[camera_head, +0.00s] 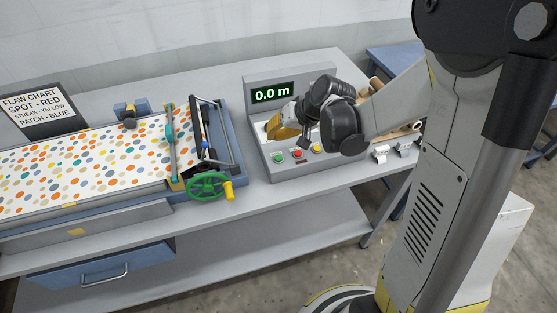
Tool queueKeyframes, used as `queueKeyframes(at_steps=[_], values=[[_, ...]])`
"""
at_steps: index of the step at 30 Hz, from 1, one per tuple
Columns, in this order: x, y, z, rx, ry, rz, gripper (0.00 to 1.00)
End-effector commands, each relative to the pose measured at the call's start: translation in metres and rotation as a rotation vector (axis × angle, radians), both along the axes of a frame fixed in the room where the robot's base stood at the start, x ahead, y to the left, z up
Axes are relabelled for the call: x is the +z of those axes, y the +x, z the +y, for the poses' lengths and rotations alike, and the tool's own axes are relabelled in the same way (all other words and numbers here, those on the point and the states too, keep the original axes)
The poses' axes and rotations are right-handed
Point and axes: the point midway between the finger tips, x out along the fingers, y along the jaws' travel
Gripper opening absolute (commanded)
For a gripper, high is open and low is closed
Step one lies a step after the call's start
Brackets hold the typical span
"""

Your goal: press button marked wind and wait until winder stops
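The grey control box (262,80) stands on the bench at the centre, with a lit green display (273,93) reading 0.0 m. On its sloped lower face are a green button (278,158), a red button (297,153) and a yellow button (316,148). Their labels are too small to read, so I cannot tell which is marked wind. My gripper (279,129), with a yellow part at its end, is in front of the box, over its panel and above the buttons. It hides part of the panel. Whether its fingers are open or shut is unclear.
Left of the box, a dotted sheet (90,158) lies on a blue-framed machine with a green handwheel (208,186). A flaw chart sign (38,108) stands behind it. The bench front (310,206) is clear.

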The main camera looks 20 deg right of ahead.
Motion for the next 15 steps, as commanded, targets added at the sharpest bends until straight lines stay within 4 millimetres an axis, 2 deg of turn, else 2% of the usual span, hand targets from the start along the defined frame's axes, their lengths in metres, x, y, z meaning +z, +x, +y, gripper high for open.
queueKeyframes(at_steps=[1, 9, 15], values=[[-0.012, 0.0, 0.0, 0.0, 0.0, 0.0, 0.0], [-0.051, 0.0, 0.0, 0.0, 0.0, 0.0, 0.0], [-0.063, 0.0, 0.0, 0.0, 0.0, 0.0, 0.0]])
